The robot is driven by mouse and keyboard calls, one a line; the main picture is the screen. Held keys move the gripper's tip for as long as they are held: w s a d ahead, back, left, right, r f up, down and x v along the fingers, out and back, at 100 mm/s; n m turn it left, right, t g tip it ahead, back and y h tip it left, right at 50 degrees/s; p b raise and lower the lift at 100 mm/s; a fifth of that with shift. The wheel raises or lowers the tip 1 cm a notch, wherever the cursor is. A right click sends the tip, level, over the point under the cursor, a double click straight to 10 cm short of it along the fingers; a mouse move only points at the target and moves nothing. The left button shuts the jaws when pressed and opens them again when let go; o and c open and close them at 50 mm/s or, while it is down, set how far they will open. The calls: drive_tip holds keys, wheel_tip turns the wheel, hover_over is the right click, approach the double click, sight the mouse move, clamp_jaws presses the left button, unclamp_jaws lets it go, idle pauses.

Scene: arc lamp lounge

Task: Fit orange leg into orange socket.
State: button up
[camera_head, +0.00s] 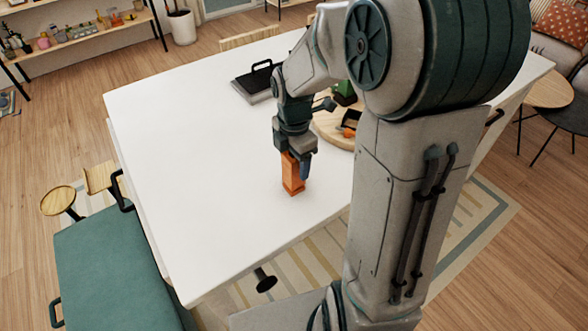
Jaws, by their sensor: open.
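An orange block (291,174), which looks like the orange leg, stands upright on the white table near its front edge. Its lower end looks slightly wider; I cannot tell whether that is a separate piece. My gripper (293,160) points down at the block's top, with its fingers open beside it. The gripper hides part of the block's upper end. A round wooden board (328,128) lies behind and to the right, partly hidden by my arm. An orange and dark piece (351,120) is on it; I cannot tell whether this is the orange socket.
A green piece (344,92) is also at the wooden board. A dark case with a handle (256,82) lies at the back of the table (190,150). The table's left half is clear. A teal bench (112,270) stands at the front left.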

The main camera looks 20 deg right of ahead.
drive_tip(key=shift+f, duration=0.45)
drive_tip(key=c, duration=1.2)
drive_tip(key=shift+r, duration=0.15)
drive_tip(key=shift+r, duration=0.55)
wheel_tip(320, 180, up, 3)
drive_tip(key=shift+w+f, duration=0.1)
drive_tip(key=w+d+r, duration=0.2)
drive_tip(key=w, duration=0.1)
drive_tip(key=w+d+r+b, duration=0.1)
drive_tip(key=w+d+r, duration=0.1)
drive_tip(key=w, duration=0.1)
drive_tip(key=w+d+r, duration=0.2)
drive_tip(key=d, duration=0.1)
drive_tip(key=shift+w+r, duration=0.4)
drive_tip(key=shift+d, duration=0.15)
